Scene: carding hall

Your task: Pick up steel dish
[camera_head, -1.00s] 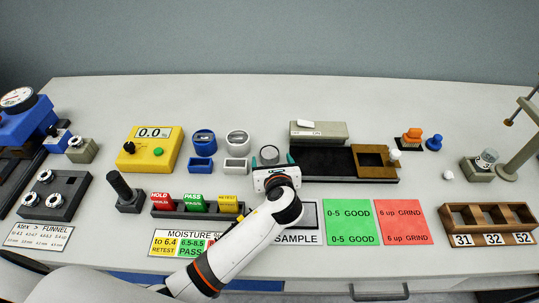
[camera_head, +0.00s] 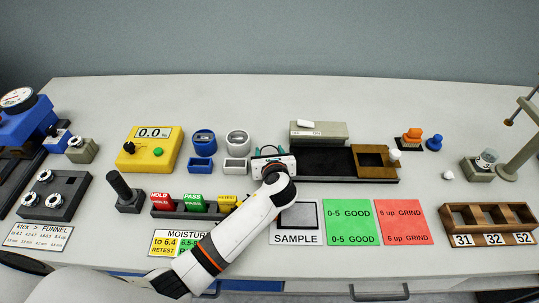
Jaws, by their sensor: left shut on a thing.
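The steel dish (camera_head: 269,150) is a small round grey thing near the middle of the table, left of the long black tray. In the head view only a little of it shows between the teal fingertips; the rest is hidden by my gripper. My left gripper (camera_head: 269,152) comes from the front with its white body over the dish and is shut on it. I cannot tell whether the dish is clear of the table. My right gripper is not in view.
A black tray (camera_head: 325,162) with a brown frame stands close on the right. White (camera_head: 237,140) and blue (camera_head: 203,140) round holders stand on the left, beside a yellow meter (camera_head: 133,159). The SAMPLE mat (camera_head: 296,238) lies in front, next to green (camera_head: 349,222) and red cards (camera_head: 403,221).

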